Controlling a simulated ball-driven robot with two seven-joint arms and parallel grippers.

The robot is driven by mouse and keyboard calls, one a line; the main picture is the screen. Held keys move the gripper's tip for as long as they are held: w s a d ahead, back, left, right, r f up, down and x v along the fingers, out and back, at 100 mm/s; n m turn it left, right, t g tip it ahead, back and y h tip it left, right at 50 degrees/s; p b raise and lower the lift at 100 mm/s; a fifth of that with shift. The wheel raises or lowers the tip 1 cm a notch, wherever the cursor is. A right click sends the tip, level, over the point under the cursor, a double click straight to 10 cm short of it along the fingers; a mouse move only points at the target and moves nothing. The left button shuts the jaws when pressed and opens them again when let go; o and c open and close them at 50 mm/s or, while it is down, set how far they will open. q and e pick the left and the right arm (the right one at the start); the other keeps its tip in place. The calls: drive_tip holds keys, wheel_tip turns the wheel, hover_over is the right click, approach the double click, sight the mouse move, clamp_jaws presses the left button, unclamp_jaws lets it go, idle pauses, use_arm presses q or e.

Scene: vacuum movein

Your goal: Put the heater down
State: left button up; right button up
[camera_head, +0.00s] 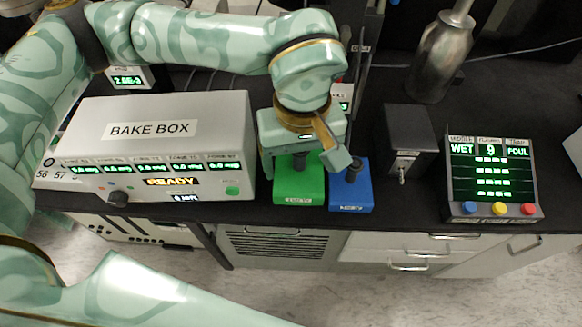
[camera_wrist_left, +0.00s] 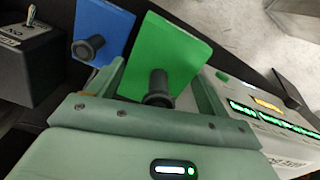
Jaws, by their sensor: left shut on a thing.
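The green block (camera_head: 298,187) has a dark round knob on it and a small label too small to read, so I cannot confirm by name that it is the heater. It is at the front of the black bench, right of the bake box. My left gripper (camera_head: 305,160) is above it, shut on the green block. In the left wrist view the green block (camera_wrist_left: 168,50) and its knob show between the fingers (camera_wrist_left: 158,88). Whether its underside touches the bench is hidden. My right gripper is out of view.
A blue block (camera_head: 350,192) with a knob stands close on the right. The bake box (camera_head: 160,145) reads READY. A grey switch box (camera_head: 408,130), a display panel (camera_head: 492,180) and a metal flask (camera_head: 438,62) stand further right. Bare bench (camera_head: 400,205) shows right of the blue block.

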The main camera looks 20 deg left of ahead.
sight(291, 156)
use_arm(q)
drive_tip(key=f, duration=0.1)
drive_tip(key=w+a+f, duration=0.1)
drive_tip(key=f, duration=0.1)
drive_tip(key=shift+w+a+b, duration=0.3)
drive_tip(key=shift+a, duration=0.05)
drive_tip(key=shift+w+a+f, duration=0.1)
drive_tip(key=shift+a+f, duration=0.05)
drive_tip(key=shift+f, duration=0.05)
wheel_tip(291, 156, down, 4)
drive_tip(key=shift+w+a+r+b, duration=0.1)
drive_tip(key=shift+w+a+b, duration=0.05)
drive_tip(key=shift+b, duration=0.6)
drive_tip(key=shift+r, duration=0.1)
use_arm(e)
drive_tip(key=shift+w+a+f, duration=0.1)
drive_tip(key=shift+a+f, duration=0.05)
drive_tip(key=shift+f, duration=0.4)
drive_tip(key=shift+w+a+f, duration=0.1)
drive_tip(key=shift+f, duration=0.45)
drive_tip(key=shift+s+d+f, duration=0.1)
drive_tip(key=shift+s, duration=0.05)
use_arm(q)
drive_tip(key=o, duration=1)
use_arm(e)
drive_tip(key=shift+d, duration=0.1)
